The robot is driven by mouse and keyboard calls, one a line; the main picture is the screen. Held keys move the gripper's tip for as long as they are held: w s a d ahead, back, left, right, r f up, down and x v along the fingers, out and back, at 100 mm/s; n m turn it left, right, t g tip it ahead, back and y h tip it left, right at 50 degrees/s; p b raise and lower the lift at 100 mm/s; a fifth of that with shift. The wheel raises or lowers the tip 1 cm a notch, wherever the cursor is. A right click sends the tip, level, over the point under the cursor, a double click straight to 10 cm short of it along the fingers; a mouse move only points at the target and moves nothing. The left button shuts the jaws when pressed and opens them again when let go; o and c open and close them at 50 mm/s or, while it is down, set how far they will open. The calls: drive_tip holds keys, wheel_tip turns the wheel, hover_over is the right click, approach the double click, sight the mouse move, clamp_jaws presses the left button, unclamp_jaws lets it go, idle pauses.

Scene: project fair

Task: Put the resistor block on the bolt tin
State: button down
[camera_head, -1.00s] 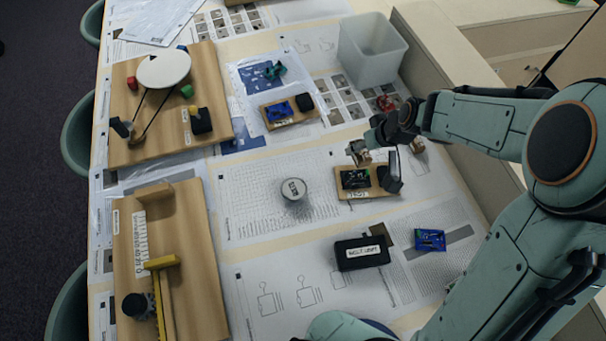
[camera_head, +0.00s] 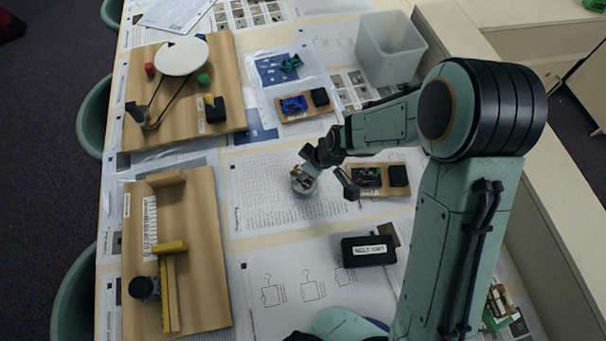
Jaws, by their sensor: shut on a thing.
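The bolt tin (camera_head: 303,188) is a small round grey tin on the printed sheet in the middle of the table. My gripper (camera_head: 312,172) is at the tin, coming in from the right. It is shut on the resistor block (camera_head: 299,174), a small pale, brownish block at its tip. In this view the block overlaps the top of the tin. I cannot tell whether it touches the lid or hangs just above it. The gripper and block hide most of the tin's top.
A wooden board with dark modules (camera_head: 399,190) lies right of the tin, below my arm. A black labelled box (camera_head: 368,251) stands in front. Wooden rigs (camera_head: 203,215) fill the left side. A grey bin (camera_head: 392,50) stands at the back. The sheet left of the tin is clear.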

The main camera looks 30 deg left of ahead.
drive_tip(key=shift+f, duration=1.2)
drive_tip(key=shift+f, duration=0.1)
drive_tip(key=c, duration=0.8)
unclamp_jaws()
drive_tip(key=v, duration=1.2)
drive_tip(key=s+d+r+m+h, duration=0.25)
drive_tip(key=d+r+m, duration=0.45)
drive_tip(key=d, duration=0.6)
drive_tip(key=s+d+r+m, duration=0.1)
drive_tip(key=s+d+m, duration=0.2)
drive_tip(key=s+d+r+m, duration=0.1)
drive_tip(key=s+d+m, duration=0.2)
drive_tip(key=s, duration=0.1)
drive_tip(key=s+d+r+m+h, duration=0.1)
drive_tip(key=s+d+m, duration=0.2)
drive_tip(key=shift+s+d+r+m, duration=0.15)
drive_tip(key=shift+s+m, duration=0.2)
drive_tip(key=shift+m, duration=0.05)
